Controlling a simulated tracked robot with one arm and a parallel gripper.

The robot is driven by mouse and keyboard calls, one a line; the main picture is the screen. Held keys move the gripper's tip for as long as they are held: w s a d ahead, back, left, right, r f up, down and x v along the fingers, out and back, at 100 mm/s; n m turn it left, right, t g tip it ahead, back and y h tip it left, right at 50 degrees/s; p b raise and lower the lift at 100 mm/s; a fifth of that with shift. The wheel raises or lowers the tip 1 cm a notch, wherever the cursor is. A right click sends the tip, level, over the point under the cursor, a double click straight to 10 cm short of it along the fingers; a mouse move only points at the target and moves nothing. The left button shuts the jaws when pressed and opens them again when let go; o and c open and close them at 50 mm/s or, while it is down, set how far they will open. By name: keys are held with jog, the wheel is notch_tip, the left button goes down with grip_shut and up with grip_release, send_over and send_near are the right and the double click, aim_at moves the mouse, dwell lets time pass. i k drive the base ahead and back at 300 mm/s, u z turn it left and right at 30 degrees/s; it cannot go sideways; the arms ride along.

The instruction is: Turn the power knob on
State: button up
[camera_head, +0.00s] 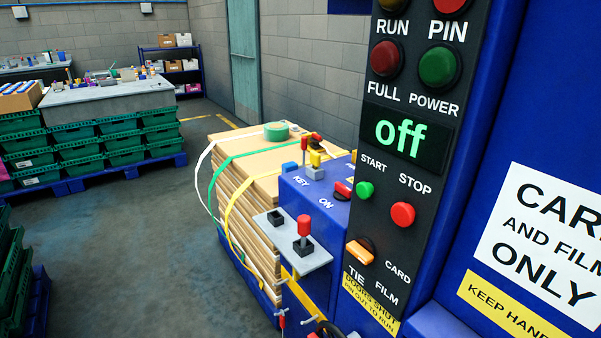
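A dark control panel (447,185) on a blue machine fills the right of the view. Its display (403,137) reads "off" in green. A green lamp (438,67) sits just above the label POWER and a dark red lamp (386,58) above FULL. A red knob (343,190) stands on the blue box (312,203) left of the panel, near the labels ON and KEY; I cannot tell for sure that it is the power knob. An orange selector (360,252) sits lower, among TIE, FILM and CARD. My gripper is not in view.
A green START button (364,190) and red STOP button (402,214) sit below the display. A red-topped lever (304,229) stands on a grey plate left of the panel. A strapped cardboard stack (240,215) is behind it. Open floor (130,240) lies left; green crates (100,145) stand beyond.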

aim_at(342, 193)
jog(key=u, duration=0.4)
jog(key=i, duration=2.7)
jog(key=z, duration=0.75)
